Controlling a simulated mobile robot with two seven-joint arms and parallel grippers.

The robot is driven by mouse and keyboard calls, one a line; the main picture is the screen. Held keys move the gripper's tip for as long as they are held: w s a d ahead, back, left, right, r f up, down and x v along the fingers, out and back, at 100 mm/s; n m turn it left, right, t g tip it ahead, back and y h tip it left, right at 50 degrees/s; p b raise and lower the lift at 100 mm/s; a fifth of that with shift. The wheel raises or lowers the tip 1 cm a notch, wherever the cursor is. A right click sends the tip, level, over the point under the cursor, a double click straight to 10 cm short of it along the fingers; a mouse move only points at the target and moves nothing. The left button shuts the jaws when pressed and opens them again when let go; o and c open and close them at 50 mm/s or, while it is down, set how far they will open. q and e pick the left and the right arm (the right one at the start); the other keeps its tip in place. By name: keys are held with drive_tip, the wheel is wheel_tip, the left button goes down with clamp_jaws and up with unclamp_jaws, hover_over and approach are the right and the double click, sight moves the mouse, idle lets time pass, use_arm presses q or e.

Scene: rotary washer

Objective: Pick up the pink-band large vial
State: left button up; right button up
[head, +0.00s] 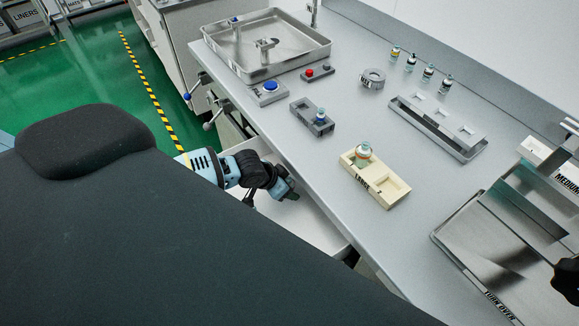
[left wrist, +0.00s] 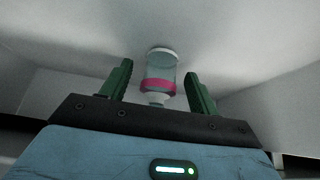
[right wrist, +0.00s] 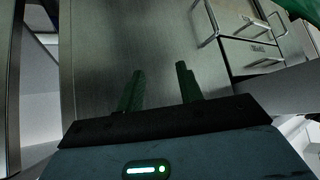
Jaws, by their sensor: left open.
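The pink-band large vial (left wrist: 160,72) is clear, with a pink band around one end and white at the other. It is inside the white open drawer (head: 320,222), between the spread fingers of my left gripper (left wrist: 158,75); gaps show on both sides. In the head view my left gripper (head: 287,190) is over the drawer and the vial cannot be made out. My right gripper (right wrist: 159,72) is open and empty, in front of a grey cabinet face.
On the counter above the drawer stand a cream holder (head: 396,191) with a vial, a grey holder (head: 300,107) with a small vial, and a blue button box (head: 268,94). The drawer walls and counter edge lie close to my left gripper. Cabinet handles (right wrist: 235,25) show near my right gripper.

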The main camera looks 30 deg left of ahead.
use_arm(q)
drive_tip(key=c, duration=1.1)
drive_tip(key=shift+o, duration=0.2)
use_arm(e)
drive_tip(key=shift+w, duration=0.1)
